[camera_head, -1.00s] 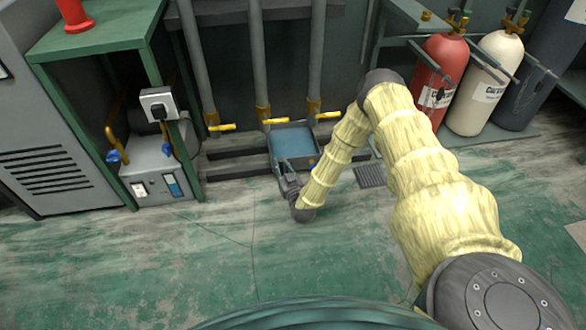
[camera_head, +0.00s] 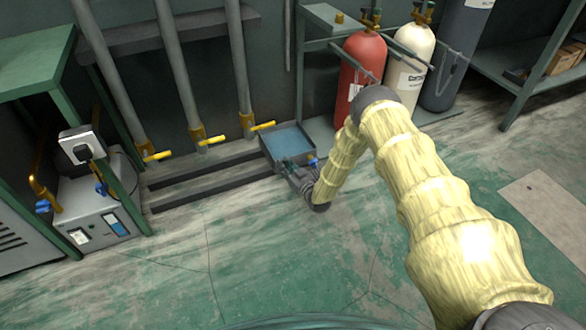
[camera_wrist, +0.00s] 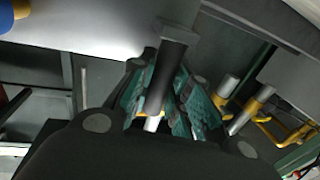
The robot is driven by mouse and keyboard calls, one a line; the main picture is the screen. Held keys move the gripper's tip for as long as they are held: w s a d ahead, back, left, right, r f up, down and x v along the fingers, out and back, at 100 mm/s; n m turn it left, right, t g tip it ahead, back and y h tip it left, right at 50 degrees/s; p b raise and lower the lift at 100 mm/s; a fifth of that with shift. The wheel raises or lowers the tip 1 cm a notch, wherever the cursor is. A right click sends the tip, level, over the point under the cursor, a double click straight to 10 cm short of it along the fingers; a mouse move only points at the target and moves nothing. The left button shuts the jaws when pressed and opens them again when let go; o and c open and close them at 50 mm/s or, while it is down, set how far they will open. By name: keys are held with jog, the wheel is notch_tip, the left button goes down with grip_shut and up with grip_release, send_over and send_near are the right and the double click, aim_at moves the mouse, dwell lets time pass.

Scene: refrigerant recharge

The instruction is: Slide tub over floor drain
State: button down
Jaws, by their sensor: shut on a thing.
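The tub (camera_head: 267,150) is a shallow grey tray with a blue surface inside. In the head view it stands on the floor just right of the third pipe, in front of the gas cylinders. My gripper (camera_head: 296,172) is low at the tub's near side. In the wrist view my gripper's teal fingers (camera_wrist: 165,100) are shut around a dark bar (camera_wrist: 172,60), which seems to be the tub's handle. The floor drain is not visible now; whether the tub covers it or my arm hides it I cannot tell.
Pipes with yellow valves (camera_head: 262,126) stand behind and left of the tub, above dark floor rails (camera_head: 205,182). A red cylinder (camera_head: 360,70) and a cream cylinder (camera_head: 413,65) stand behind right. A grey machine (camera_head: 100,215) is at left. The front floor is clear.

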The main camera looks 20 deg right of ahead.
jog(key=shift+w+d, duration=0.1)
jog(key=shift+d, duration=0.25)
jog(key=shift+d, duration=0.1)
jog(key=c, duration=1.3)
grip_release()
jog(key=shift+d, duration=0.1)
jog(key=shift+s, duration=0.25)
jog(key=v, duration=1.1)
jog(key=shift+s, duration=0.3)
